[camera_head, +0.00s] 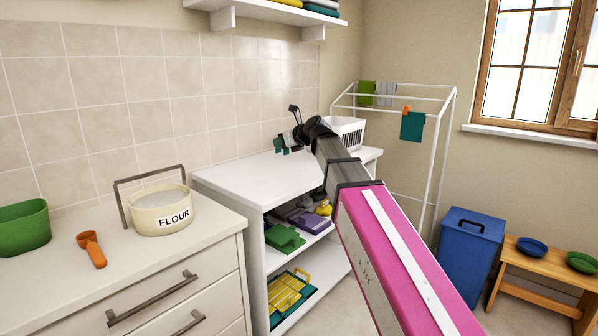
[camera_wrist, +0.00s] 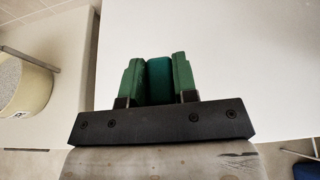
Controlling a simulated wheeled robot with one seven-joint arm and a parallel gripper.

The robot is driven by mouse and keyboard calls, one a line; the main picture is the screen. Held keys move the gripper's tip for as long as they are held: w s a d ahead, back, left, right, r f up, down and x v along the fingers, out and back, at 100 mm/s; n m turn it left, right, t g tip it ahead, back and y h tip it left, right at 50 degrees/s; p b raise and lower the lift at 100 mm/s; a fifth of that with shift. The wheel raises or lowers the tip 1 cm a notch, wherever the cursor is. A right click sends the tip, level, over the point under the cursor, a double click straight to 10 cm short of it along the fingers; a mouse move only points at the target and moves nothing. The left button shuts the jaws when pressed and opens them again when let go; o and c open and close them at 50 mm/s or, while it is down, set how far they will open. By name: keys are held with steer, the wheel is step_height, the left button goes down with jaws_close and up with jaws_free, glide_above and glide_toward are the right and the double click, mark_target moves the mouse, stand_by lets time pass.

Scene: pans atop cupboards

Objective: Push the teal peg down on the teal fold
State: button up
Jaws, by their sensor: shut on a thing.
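My gripper (camera_wrist: 158,58) is shut on a small teal block (camera_wrist: 159,82), which I take to be the teal peg. Its two green fingers flank the block in the wrist view. In the head view my gripper (camera_head: 281,146) is above the white shelf unit's top, toward the tiled wall; the peg is too small there to tell from the fingers. The teal fold (camera_head: 412,127) is a cloth hanging over a rail of the white drying rack (camera_head: 445,135), to the right of and apart from my gripper. A small orange peg (camera_head: 407,110) sits at its top edge.
Green (camera_head: 367,92) and grey cloths (camera_head: 387,93) hang further left on the rack. A white basket (camera_head: 347,131) stands on the shelf unit (camera_head: 232,178) near my arm. A flour tub (camera_head: 160,212) is on the left counter. A blue bin (camera_head: 468,245) stands below the rack.

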steer(key=shift+w, duration=0.1)
steer(key=w+d+f, duration=0.2)
steer(key=w, duration=0.1)
steer(key=w+d+f, duration=0.2)
steer(key=w, duration=0.1)
steer(key=w+d+f, duration=0.2)
steer(key=w+f, duration=0.1)
steer(key=shift+w+d, duration=0.1)
steer(key=shift+w, duration=0.25)
steer(key=shift+f, duration=1.8)
steer(key=shift+f, duration=0.2)
steer(key=o, duration=0.9)
